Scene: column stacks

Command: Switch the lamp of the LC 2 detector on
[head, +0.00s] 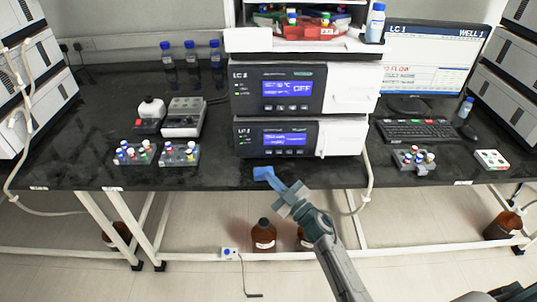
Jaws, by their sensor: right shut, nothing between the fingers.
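A column stack stands at the middle of the bench. Its upper module (245,101) has a blue display (288,89) that reads OFF, with small buttons under it and green lights at its left. The lower module (250,148) has another blue display (285,139) with text too small to read. The labels on both modules are too blurred to tell the LC number surely. My right gripper (265,174) is shut and empty, with blue fingertips, in front of the bench edge just below the lower module, apart from its buttons. My left gripper is not in view.
A monitor (430,62) labelled LC 1 and a keyboard (418,131) stand at right. Vial racks (180,154) and a small grey device (184,118) are at left. Other stacks (35,85) flank the bench. Brown bottles (264,237) stand below.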

